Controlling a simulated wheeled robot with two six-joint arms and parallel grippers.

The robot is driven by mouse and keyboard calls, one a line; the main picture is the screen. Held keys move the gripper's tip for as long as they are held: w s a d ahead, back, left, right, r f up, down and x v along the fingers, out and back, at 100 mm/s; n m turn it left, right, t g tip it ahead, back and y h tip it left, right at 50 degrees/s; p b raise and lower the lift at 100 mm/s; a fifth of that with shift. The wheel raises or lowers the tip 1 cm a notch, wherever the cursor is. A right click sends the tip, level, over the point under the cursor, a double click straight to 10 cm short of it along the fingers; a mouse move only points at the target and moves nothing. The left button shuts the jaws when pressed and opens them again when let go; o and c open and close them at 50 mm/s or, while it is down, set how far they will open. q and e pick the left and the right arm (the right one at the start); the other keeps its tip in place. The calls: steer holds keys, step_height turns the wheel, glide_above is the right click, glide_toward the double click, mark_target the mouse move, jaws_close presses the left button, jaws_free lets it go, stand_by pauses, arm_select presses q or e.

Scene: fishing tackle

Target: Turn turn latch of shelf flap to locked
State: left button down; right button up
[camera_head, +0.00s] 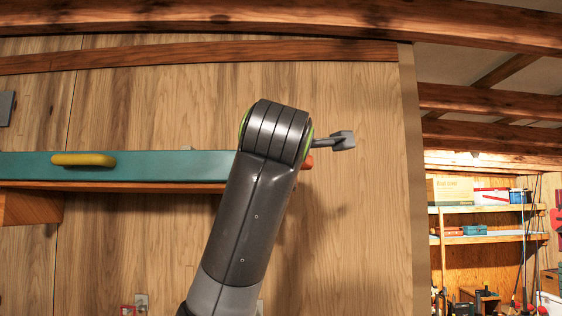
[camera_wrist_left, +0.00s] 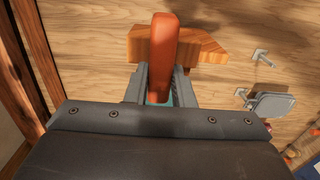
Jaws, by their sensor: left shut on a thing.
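The shelf flap (camera_head: 140,167) is a long teal board with a yellow handle (camera_head: 84,159), against the plank wall in the head view. The turn latch is an orange-red lever; in the left wrist view it (camera_wrist_left: 163,50) stands lengthwise in the picture, before a wooden block. In the head view only a small orange tip of it (camera_head: 307,162) shows beside my arm. My left gripper (camera_wrist_left: 161,88) is shut on the near part of the lever. In the head view my arm hides the gripper and most of the latch. My right gripper is in neither view.
A grey paddle on a stem (camera_head: 343,140) sticks out right of my arm. Grey wall fittings also show in the left wrist view (camera_wrist_left: 272,104). The wooden block (camera_wrist_left: 195,46) is close behind the latch. Shelves with boxes (camera_head: 483,210) stand far right.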

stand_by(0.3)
arm_select(q)
steer(key=c, duration=1.2)
jaws_free()
steer(key=shift+c, duration=0.2)
steer(key=s+b, duration=1.1)
steer(key=s, duration=0.6)
steer(key=shift+s, duration=0.25)
steer(key=shift+w+f, duration=0.1)
steer(key=shift+w, duration=0.05)
